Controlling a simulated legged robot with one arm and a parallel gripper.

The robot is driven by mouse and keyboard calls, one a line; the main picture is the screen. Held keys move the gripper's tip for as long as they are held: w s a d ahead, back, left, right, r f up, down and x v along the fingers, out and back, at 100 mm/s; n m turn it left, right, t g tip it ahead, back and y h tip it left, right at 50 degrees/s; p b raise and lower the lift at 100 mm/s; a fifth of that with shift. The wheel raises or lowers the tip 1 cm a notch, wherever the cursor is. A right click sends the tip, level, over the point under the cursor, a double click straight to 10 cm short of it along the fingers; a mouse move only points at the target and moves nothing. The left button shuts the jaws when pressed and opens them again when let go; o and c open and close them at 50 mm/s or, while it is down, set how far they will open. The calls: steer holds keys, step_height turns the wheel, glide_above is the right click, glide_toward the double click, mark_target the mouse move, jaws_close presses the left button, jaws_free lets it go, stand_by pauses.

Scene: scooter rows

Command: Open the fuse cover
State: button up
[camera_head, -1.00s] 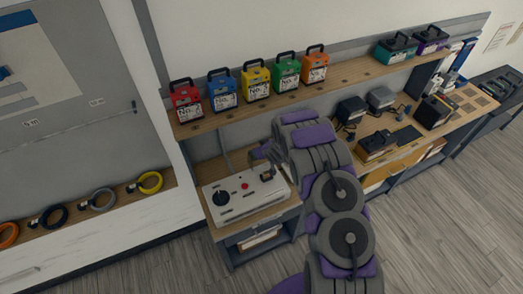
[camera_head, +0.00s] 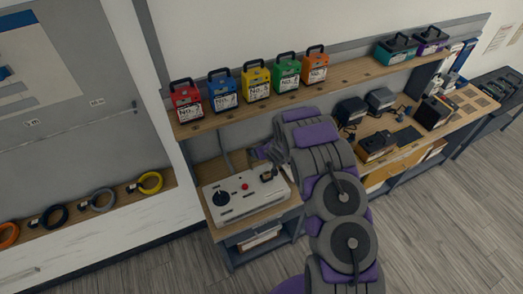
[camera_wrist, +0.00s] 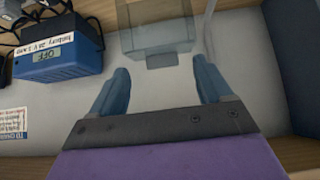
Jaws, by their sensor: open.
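A clear, see-through cover (camera_wrist: 125,22), which looks like the fuse cover, shows at the top middle of the wrist view. A small grey block shows at its lower edge, and the cover appears closed. My gripper (camera_wrist: 160,66) is open and empty, with its two blue fingers spread below the cover, one to each side. I cannot tell whether either finger touches it. In the head view my gripper (camera_head: 262,152) is just above the back right of a white control box, and the cover cannot be made out there.
The white control box (camera_head: 238,203) has a black dial and a red button. A blue device (camera_wrist: 58,57) reading OFF is at left in the wrist view. Several coloured battery boxes (camera_head: 256,82) stand on the shelf above. Chargers and cables crowd the bench (camera_head: 400,150) to the right.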

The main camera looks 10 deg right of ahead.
steer(key=b+v, duration=0.1)
steer(key=v, duration=1.4)
steer(key=shift+r+b, duration=0.2)
steer(key=shift+b, duration=0.1)
steer(key=shift+s+d, duration=0.1)
steer(key=shift+c, duration=0.3)
